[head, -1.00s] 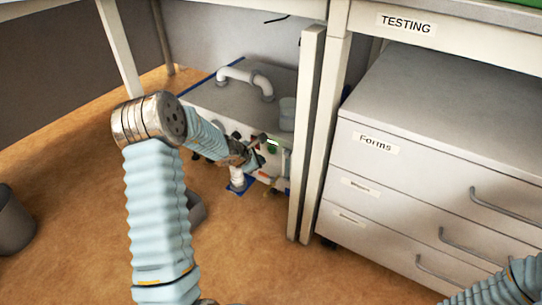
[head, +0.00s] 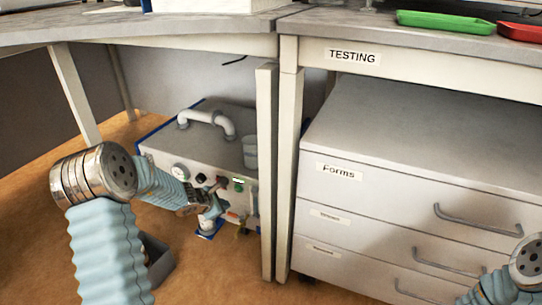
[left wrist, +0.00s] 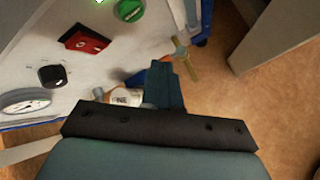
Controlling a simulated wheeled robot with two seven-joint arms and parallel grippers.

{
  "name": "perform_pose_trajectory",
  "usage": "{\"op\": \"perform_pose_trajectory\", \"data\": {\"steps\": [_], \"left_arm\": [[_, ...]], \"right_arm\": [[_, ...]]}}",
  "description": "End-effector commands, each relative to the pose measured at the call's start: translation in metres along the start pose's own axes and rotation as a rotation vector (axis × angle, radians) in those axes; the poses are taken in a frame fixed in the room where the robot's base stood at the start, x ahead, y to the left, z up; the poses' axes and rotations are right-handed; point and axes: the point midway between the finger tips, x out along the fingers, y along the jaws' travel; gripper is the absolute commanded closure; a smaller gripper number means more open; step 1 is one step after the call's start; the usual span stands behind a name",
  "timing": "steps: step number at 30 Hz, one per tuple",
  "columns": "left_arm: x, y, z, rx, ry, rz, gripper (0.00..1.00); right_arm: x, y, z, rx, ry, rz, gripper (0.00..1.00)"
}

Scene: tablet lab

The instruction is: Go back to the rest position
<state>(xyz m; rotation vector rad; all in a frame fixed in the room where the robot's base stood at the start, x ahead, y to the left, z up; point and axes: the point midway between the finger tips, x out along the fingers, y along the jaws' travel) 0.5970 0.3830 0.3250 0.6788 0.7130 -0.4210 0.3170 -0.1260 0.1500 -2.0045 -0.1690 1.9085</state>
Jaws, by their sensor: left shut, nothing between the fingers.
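My left gripper (head: 216,188) is shut and empty in front of the front panel of a grey box-shaped machine (head: 165,145) under the table. In the left wrist view its closed fingers (left wrist: 165,85) point at the panel's lower edge, beside a yellow-handled valve (left wrist: 187,62). I cannot tell whether they touch anything. The panel has a green button (left wrist: 129,10), a red switch (left wrist: 86,41), a black knob (left wrist: 52,76) and a round gauge (left wrist: 25,101). My right arm shows at the lower right of the head view, but its gripper is out of view.
A white table leg (head: 267,170) stands just right of the machine. A drawer cabinet (head: 400,210) marked "Forms" fills the right side. The tabletop edge (head: 130,35) runs above the machine. A grey bin (head: 158,262) stands on the floor behind my left arm. Green (head: 455,22) and red trays lie on the right tabletop.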

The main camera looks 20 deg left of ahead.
Motion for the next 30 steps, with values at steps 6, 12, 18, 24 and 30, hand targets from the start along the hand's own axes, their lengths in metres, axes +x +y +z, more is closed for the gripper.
{"op": "perform_pose_trajectory", "data": {"steps": [6, 12, 18, 24, 30], "left_arm": [[0.008, -0.028, -0.004, 0.076, 0.023, -0.065, 1.0], [0.023, -0.171, -0.032, 0.58, 0.094, -0.396, 1.0], [0.005, -0.301, -0.056, 1.268, -0.027, -0.655, 1.0], [-0.022, -0.386, -0.052, 1.755, -0.314, -0.71, 1.0], [-0.07, -0.399, -0.018, 1.921, -0.474, -0.685, 1.0]], "right_arm": [[0.0, -0.003, 0.0, -0.001, -0.002, -0.007, 1.0], [0.0, -0.003, 0.0, -0.001, -0.002, -0.007, 1.0], [0.0, -0.003, 0.0, -0.001, -0.002, -0.007, 1.0], [0.0, -0.003, 0.0, -0.001, -0.002, -0.007, 1.0], [-0.044, -0.02, 0.0, -0.004, -0.003, -0.007, 1.0]]}}
